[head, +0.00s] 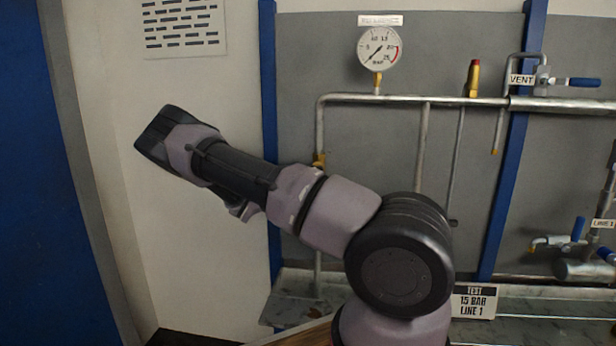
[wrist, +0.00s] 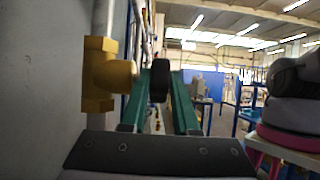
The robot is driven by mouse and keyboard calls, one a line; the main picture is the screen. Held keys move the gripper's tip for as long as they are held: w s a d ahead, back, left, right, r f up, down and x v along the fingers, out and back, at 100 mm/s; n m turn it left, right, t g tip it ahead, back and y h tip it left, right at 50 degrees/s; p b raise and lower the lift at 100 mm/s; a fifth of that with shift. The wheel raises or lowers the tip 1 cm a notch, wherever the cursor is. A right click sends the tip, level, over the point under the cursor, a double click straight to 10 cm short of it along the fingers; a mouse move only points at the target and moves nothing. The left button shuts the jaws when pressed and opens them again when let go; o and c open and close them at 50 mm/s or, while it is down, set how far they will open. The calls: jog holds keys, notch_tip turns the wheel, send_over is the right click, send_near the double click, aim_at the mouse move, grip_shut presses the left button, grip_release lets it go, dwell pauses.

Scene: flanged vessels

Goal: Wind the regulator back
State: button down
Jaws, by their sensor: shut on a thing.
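The regulator shows in the wrist view as a brass body (wrist: 101,74) on a pale vertical pipe at the left. Its black knob (wrist: 159,84) sticks out to the right of the body. My gripper (wrist: 160,74) has its two green fingers on either side of the knob and is shut on it. In the head view a small brass part (head: 319,160) on the left vertical pipe shows just above my arm. My arm hides what lies below it, and the fingers cannot be made out there. A round pressure gauge (head: 379,47) stands on the pipe; its exact reading is too small to tell.
A horizontal pipe (head: 445,101) runs right from the gauge. It carries a red-and-brass fitting (head: 473,78) and a blue-handled vent valve (head: 575,82). A sign (head: 474,302) reads "TEST 15 BAR LINE 1". A pale wall (wrist: 40,80) stands close to the left of the regulator.

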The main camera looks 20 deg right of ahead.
dwell(0.6)
jog(key=c, duration=0.9)
grip_release()
jog(key=shift+c, duration=0.2)
jog(key=shift+f, duration=0.1)
jog(key=v, duration=1)
jog(key=shift+a+f, duration=0.2)
jog(key=shift+f, duration=0.1)
jog(key=shift+w, duration=0.15)
